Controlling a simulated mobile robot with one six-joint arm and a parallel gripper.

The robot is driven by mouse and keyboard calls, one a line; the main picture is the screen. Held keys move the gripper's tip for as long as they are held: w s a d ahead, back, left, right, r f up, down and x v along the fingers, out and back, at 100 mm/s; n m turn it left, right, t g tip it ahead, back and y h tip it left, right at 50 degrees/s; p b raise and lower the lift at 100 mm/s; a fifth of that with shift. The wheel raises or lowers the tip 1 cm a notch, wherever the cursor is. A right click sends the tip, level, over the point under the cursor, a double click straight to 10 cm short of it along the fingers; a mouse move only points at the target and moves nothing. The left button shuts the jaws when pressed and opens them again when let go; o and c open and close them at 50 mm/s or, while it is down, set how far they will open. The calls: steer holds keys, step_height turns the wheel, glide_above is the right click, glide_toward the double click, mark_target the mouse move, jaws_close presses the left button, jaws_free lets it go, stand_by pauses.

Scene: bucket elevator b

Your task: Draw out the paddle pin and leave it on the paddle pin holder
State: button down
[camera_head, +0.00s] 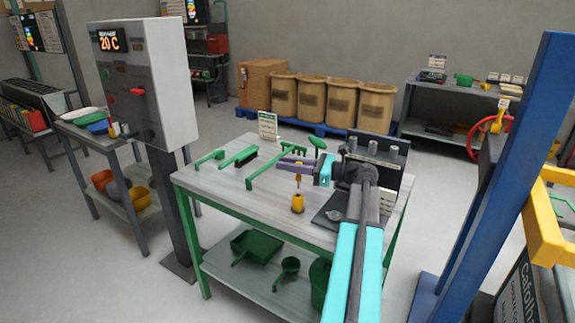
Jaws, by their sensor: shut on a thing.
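My gripper (285,163), with purple fingers, reaches left over the workbench and is shut on a slim upright piece, likely the paddle pin (298,181). Its thin shaft and yellow-orange part show just below the fingers; the fingers hide its top. Directly below stands a small yellow-orange base (298,204) on the bench. I cannot tell whether the shaft's lower end is in this base or just above it. I cannot make out for sure which thing is the paddle pin holder. A dark stand with several grey cylinders (373,146) is behind my wrist, partly hidden by my arm.
A grey control cabinet (150,85) stands at the left. A blue post (500,170) rises at the right. The bench's front left is clear.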

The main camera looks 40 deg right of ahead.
steer(key=shift+f+b, duration=0.55)
steer(key=shift+f, duration=0.3)
steer(key=shift+b, duration=1.55)
stand_by(1.8)
steer(key=shift+f+b, duration=2.2)
steer(key=shift+f, duration=0.1)
stand_by(0.8)
steer(key=c, duration=1.5)
jaws_free()
steer(key=shift+c, duration=0.2)
steer(key=shift+r, duration=0.15)
